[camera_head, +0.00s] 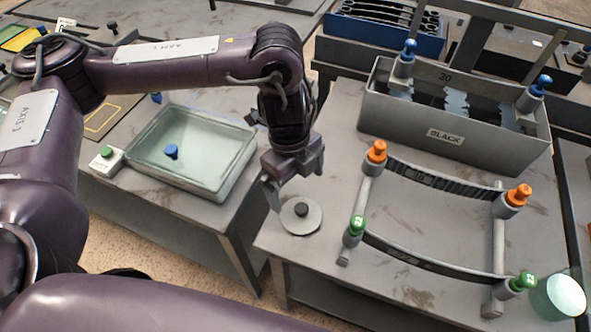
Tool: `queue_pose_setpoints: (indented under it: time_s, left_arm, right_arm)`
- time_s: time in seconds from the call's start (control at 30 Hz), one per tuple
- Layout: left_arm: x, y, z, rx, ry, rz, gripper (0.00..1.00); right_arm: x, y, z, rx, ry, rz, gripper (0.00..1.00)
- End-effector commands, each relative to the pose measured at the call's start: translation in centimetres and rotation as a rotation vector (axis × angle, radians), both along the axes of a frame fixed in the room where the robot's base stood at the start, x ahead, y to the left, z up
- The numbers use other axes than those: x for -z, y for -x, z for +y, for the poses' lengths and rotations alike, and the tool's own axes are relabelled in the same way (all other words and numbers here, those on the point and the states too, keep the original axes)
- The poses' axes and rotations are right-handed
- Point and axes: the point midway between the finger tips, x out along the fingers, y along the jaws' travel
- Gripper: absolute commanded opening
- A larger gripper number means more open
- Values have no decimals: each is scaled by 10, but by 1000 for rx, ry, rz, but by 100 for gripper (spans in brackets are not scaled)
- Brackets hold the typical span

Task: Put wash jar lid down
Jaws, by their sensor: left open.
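A round grey lid (288,221) with a dark knob lies flat on the near left part of the right-hand table. My left gripper (294,187) is just above and behind it, pointing down, with its fingers apart. One finger comes down near the lid's left edge; I cannot tell whether it touches. Nothing shows between the fingers. A clear glass jar (560,296) with a pale top is partly cut off at the lower right; I cannot tell whether it is the wash jar. My right gripper is out of view.
A rack with curved dark springs, orange knobs (376,151) and green knobs (356,225) stands right of the lid. A glass tray of liquid (238,160) sits on the left table, across a gap.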

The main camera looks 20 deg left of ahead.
Motion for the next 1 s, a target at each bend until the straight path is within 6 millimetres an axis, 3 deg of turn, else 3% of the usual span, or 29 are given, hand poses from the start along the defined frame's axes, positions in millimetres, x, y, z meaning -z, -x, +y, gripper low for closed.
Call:
queue_pose_setpoints:
  time_s: [0.1,0.3,1.0]
  left_arm:
    - [-17,-2,3,-1,-2,-4,100]
    - [-29,-2,4,-1,0,1,100]
    - [-29,-1,4,-1,0,1,100]
  right_arm:
    - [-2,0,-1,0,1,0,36]
    - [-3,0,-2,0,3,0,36]
    - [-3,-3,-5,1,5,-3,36]
